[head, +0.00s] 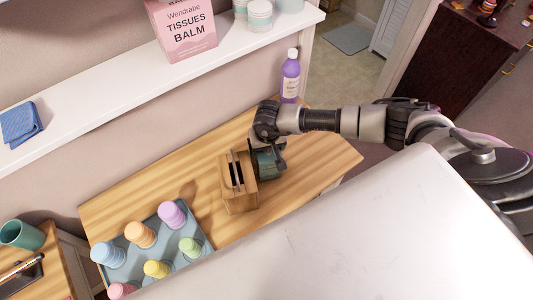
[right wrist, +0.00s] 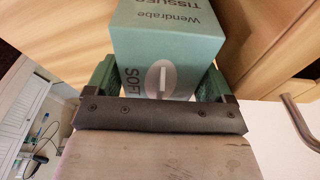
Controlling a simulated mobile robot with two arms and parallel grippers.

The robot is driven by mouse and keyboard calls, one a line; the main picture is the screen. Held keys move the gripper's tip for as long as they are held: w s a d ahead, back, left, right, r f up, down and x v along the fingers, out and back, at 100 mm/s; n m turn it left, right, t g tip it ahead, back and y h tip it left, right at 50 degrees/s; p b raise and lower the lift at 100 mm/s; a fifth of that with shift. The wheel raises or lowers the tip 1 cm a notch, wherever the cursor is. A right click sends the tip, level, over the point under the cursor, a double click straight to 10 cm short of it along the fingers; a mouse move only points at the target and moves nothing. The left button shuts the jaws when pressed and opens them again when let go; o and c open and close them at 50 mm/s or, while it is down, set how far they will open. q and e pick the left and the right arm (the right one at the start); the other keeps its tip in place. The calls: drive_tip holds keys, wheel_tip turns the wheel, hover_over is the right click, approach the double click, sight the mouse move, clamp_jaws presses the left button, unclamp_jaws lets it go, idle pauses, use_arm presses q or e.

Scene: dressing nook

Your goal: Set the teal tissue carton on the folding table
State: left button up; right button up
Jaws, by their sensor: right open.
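The teal tissue carton (head: 266,163) is on or just above the light wooden table (head: 325,155), beside a wooden slotted block; its base is hidden in the head view. My right gripper (head: 268,146) is over it, partly covering it. In the right wrist view the carton (right wrist: 168,45) fills the space between the two green-sided fingers of my right gripper (right wrist: 158,82). The jaws are open around it, one on either side. My left gripper is not in view.
A wooden slotted block (head: 238,183) stands just left of the carton. A blue tray (head: 192,226) holds several pastel cups. A purple bottle (head: 290,76) stands behind. A white shelf (head: 110,107) runs along the wall. The table's right end is clear.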

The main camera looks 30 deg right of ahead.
drive_tip(key=shift+f+b, duration=0.25)
drive_tip(key=shift+b, duration=0.15)
idle(0.4)
drive_tip(key=c, duration=1)
drive_tip(key=shift+r, duration=0.15)
